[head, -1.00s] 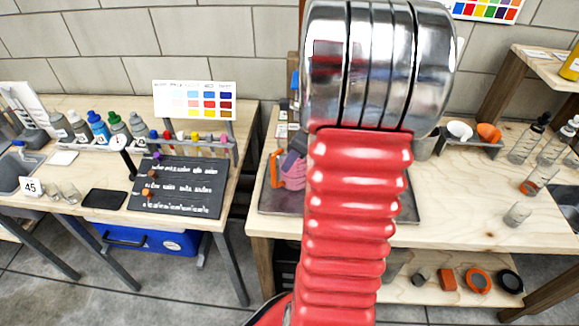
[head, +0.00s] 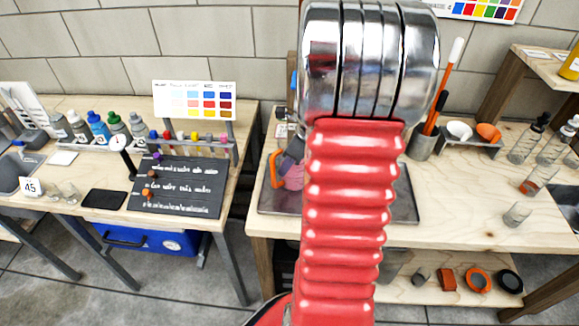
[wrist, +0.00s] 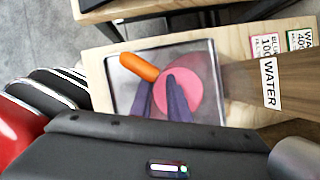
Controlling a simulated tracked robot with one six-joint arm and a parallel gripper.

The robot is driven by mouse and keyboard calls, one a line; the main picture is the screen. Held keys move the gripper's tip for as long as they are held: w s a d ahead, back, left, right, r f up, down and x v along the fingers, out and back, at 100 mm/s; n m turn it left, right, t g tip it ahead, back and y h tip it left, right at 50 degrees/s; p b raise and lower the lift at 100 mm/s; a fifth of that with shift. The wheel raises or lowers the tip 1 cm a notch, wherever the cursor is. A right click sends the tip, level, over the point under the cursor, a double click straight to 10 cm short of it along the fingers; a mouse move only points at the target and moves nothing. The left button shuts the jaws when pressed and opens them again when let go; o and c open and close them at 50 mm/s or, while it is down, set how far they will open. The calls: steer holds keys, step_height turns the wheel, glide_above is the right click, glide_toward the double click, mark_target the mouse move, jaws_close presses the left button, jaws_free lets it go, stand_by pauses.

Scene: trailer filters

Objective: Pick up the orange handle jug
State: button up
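The jug has a pink body (head: 293,177) and an orange handle (head: 276,168) on its left side. It stands on a metal tray (head: 404,205) on the right-hand bench, partly hidden by my red arm in the head view. In the wrist view the pink body (wrist: 203,85) and orange handle (wrist: 139,67) show in the tray (wrist: 119,98). My gripper (wrist: 159,80) has two purple fingers spread apart with nothing seen held between them. The right finger overlaps the pink body, and the left tip is just below the handle. I cannot tell whether they touch.
A wooden post with a WATER label (wrist: 269,83) stands close on the right in the wrist view. A grey cup with brushes (head: 422,146), small white and orange cups and glass bottles (head: 523,145) stand right of my arm. A separate left bench (head: 247,130) holds paint bottles.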

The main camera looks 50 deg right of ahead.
jaws_close()
steer(key=shift+r, duration=0.2)
stand_by(0.5)
steer(key=shift+s+d, duration=2)
steer(key=shift+s, duration=3.75)
step_height(320, 180, up, 15)
steer(key=shift+s+f, duration=0.2)
steer(key=shift+s, duration=0.15)
steer(key=shift+d, duration=0.1)
steer(key=shift+s, duration=0.15)
